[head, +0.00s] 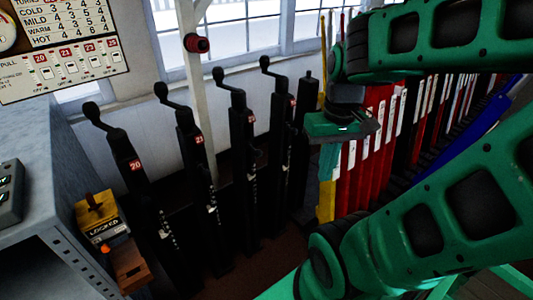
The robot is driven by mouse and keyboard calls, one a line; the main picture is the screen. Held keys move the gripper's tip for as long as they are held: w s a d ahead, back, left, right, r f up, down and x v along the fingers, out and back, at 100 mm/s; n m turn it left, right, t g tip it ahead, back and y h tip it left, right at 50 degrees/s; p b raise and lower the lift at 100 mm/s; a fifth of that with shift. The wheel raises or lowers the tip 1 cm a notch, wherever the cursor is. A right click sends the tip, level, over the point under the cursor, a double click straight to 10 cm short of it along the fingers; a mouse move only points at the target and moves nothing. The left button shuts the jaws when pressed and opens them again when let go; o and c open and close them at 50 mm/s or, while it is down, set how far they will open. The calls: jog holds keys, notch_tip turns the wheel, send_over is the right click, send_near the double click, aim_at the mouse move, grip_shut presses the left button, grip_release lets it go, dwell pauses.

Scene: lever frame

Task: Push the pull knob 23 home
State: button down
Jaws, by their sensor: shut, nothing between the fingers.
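Several black crank posts stand in a row, and the nearest two bear red plates reading 20 and 21. The fourth post (275,150) has a small red plate (293,102) too small to read. Small pale fittings show on the post fronts, but I cannot make out pull knob 23 or how far out it stands. A wall card (68,48) at upper left has a row under "PULL" with red number tags, the last seeming to be 23. My gripper (372,126) is shut and empty, right of the fourth post and apart from it, in front of the red levers.
A grey cabinet (40,170) with a yellow-topped "LOCKED" box (100,222) stands at left. Red, white and blue levers (375,150) crowd the right behind my green arm. A white upright (193,80) carries a red round fitting (196,43).

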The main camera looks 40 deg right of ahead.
aim_at(253, 149)
jog(key=w+d+f+n+t+y, duration=0.2)
jog(key=w+d+f+n+t, duration=0.15)
jog(key=w+n, duration=0.7)
jog(key=w+d+f+n+t+y, duration=0.2)
jog(key=w+d+f+n+y, duration=0.15)
jog(key=w+n, duration=0.65)
jog(key=w+a+f+n, duration=0.1)
jog(key=w+a+f, duration=0.2)
jog(key=w+f, duration=0.4)
jog(key=shift+w+a+f+h, duration=0.2)
jog(key=shift+f+h, duration=0.25)
jog(key=shift+f, duration=0.1)
jog(key=shift+w+n, duration=0.1)
jog(key=shift+n, duration=0.15)
